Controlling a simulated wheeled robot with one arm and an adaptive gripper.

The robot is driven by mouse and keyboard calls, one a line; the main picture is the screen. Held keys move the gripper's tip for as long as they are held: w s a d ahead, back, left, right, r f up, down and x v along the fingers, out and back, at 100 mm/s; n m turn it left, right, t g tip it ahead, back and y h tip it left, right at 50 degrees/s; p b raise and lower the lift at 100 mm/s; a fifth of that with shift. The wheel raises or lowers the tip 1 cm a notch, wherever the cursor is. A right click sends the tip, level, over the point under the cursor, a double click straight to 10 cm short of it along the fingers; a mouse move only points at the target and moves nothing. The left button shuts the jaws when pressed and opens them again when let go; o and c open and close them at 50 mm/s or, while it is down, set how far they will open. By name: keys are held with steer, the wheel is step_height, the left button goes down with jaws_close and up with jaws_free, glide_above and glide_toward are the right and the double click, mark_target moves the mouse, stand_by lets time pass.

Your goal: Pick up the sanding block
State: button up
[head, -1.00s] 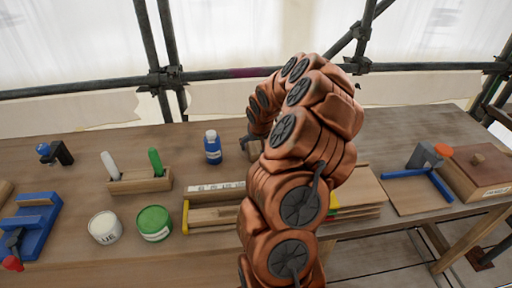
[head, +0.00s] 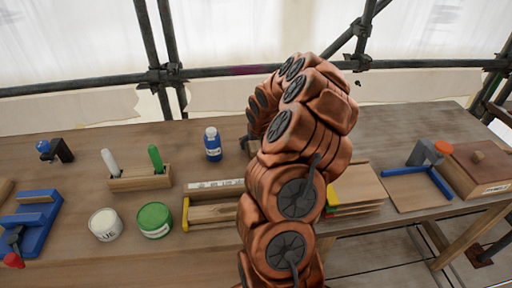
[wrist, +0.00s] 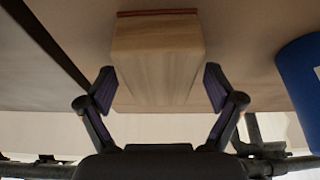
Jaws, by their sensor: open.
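The sanding block, a pale wooden block (wrist: 157,62) with a thin red layer along one edge, is in the middle of the wrist view. My gripper (wrist: 159,78) is open, with one dark finger on each side of the block. Gaps show between both fingers and the block, so neither finger appears to touch it. In the head view my copper-coloured arm hides the block and most of the gripper.
A blue bottle (head: 212,146) stands close by; its blue body also shows at the right of the wrist view (wrist: 302,85). A wooden holder (head: 140,180), a white tin (head: 105,226) and a green tin (head: 154,221) are left. A lidded box (head: 478,172) stands right.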

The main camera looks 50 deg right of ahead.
mark_target(256, 142)
steer(key=shift+f+b, duration=0.15)
steer(key=shift+b, duration=0.2)
stand_by(0.3)
steer(key=c, duration=1.3)
steer(key=shift+p, duration=0.3)
steer(key=shift+r+p, duration=0.4)
steer(key=shift+r, duration=0.2)
step_height(256, 142, up, 9)
steer(key=b, duration=0.2)
steer(key=shift+r+b, duration=0.15)
steer(key=shift+b, duration=0.2)
